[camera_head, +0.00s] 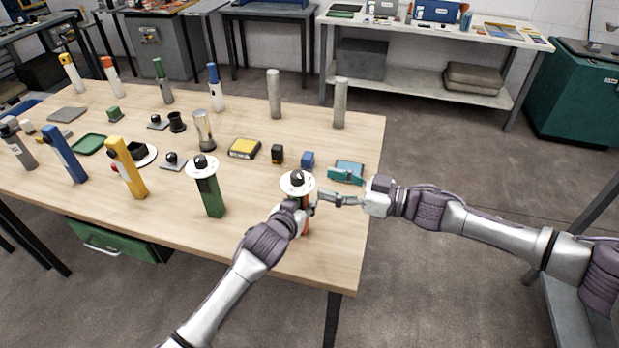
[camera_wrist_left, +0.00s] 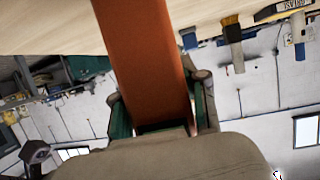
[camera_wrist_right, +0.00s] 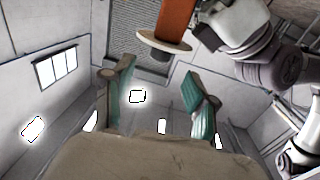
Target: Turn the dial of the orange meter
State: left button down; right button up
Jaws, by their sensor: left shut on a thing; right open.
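The orange meter (camera_head: 306,225) stands upright near the table's front right. Its white disc (camera_head: 297,187) and black dial (camera_head: 297,176) are on top. My left gripper (camera_head: 299,205) is shut on the meter's body, which shows between its fingers in the left wrist view (camera_wrist_left: 146,60) and is partly hidden in the head view. My right gripper (camera_head: 326,195) is open and empty, just right of the meter and below the disc's level. In the right wrist view the black dial (camera_wrist_right: 158,55) and disc (camera_wrist_right: 165,41) lie beyond the open fingers (camera_wrist_right: 160,92), apart from them.
A green meter (camera_head: 210,195) with a similar disc stands left of the orange one. Yellow (camera_head: 131,172) and blue (camera_head: 67,158) devices stand farther left. Small black (camera_head: 277,155) and blue (camera_head: 308,160) blocks lie behind the orange meter. The tabletop (camera_head: 255,245) is bare in front.

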jog(key=v, duration=0.3)
jog(key=shift+s+d, duration=0.2)
jog(key=shift+d, duration=0.15)
pick_arm(q)
jog(key=c, duration=0.5)
grip_release()
